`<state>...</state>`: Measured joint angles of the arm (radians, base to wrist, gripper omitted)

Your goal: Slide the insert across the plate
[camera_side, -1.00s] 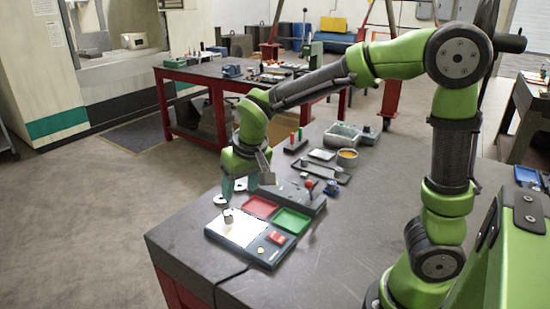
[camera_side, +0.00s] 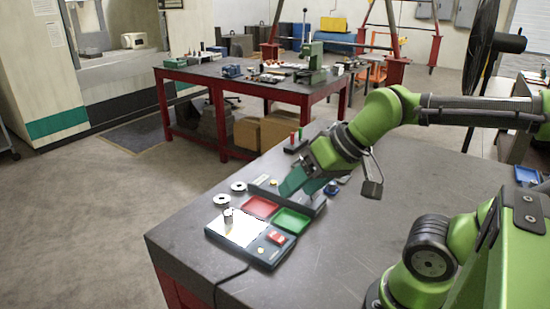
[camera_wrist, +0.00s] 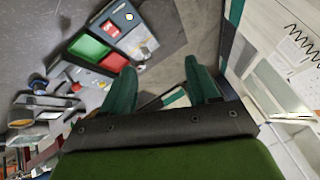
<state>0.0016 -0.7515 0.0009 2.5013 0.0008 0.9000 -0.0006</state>
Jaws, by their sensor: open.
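A small metal cylinder, seemingly the insert (camera_side: 228,215), stands upright on the bright white plate (camera_side: 240,231) of a dark-framed unit in the side view. My gripper (camera_side: 291,183) has teal fingers and is tilted, above or beside a grey block behind the green tray. It is to the right of the insert and well apart from it. In the wrist view my gripper (camera_wrist: 161,77) shows its two fingers spread with nothing between them.
A red tray (camera_side: 260,207) and a green tray (camera_side: 291,220) lie between the lit unit and the grey block (camera_side: 314,204). Two metal rings (camera_side: 230,194) lie at the table's left edge. A red button (camera_side: 276,237) is on the unit. The front right tabletop is clear.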

